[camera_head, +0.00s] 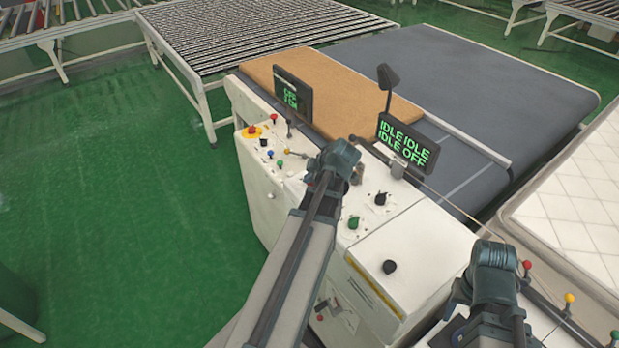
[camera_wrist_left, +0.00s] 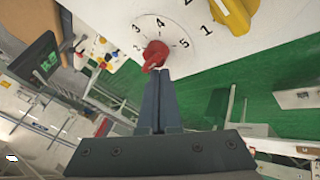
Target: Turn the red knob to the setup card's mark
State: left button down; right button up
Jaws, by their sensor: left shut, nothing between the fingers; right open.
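The red knob (camera_wrist_left: 155,54) shows in the left wrist view on a white dial face with printed numbers, of which 3, 4 and 5 are readable around it. My left gripper (camera_wrist_left: 159,75) is shut and empty, with its fingertips right at the knob's near edge; I cannot tell whether they touch it. The fingers hide the near part of the dial. In the head view my left arm reaches over the white console (camera_head: 420,245), and its gripper is hidden. My right arm is at the lower right, its gripper out of sight. I cannot make out the setup card.
A yellow knob (camera_wrist_left: 236,14) sits close beside the red one, with its own numbers. The console top carries a red emergency button (camera_head: 252,131), several small knobs and two dark displays, one reading IDLE and OFF (camera_head: 404,143). A tan slab (camera_head: 350,88) lies on the conveyor behind.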

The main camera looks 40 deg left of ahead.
dwell(0.7)
pick_arm(q)
jog(key=shift+w+d, duration=0.25)
jog(key=shift+w, duration=0.1)
